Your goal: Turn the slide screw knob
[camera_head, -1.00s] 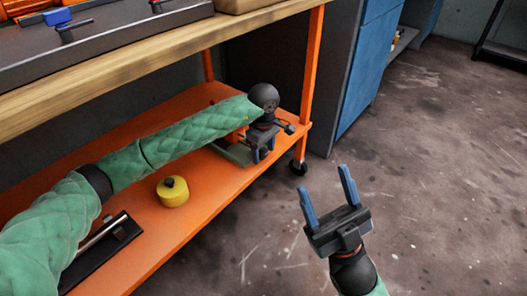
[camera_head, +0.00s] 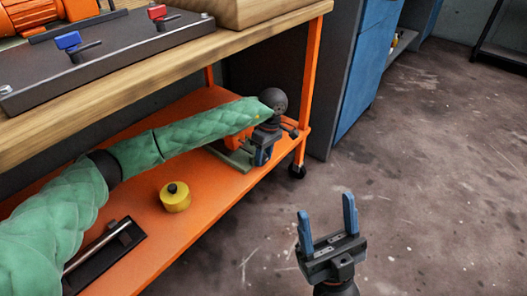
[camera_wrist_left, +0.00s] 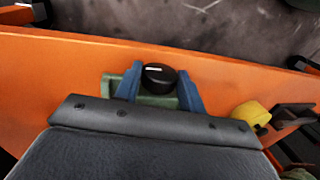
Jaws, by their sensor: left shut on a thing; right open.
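A black round knob (camera_wrist_left: 160,77) with a white mark shows in the left wrist view, above a green base (camera_wrist_left: 116,88). The same green base (camera_head: 238,160) lies near the right end of the orange shelf in the head view. My left gripper (camera_head: 263,156) has its blue fingers on either side of the knob and is shut on it; the fingers also show in the left wrist view (camera_wrist_left: 160,90). In the head view my gripper and arm hide the knob. My right gripper (camera_head: 327,232) is open and empty above the floor, right of the shelf.
The orange shelf (camera_head: 190,228) holds a yellow cylinder (camera_head: 174,199) with a black top and a black block with a metal rod (camera_head: 108,243). The wooden tabletop (camera_head: 190,75) hangs over the shelf. An orange post (camera_head: 311,85) stands at its right end. Floor (camera_head: 430,160) is clear.

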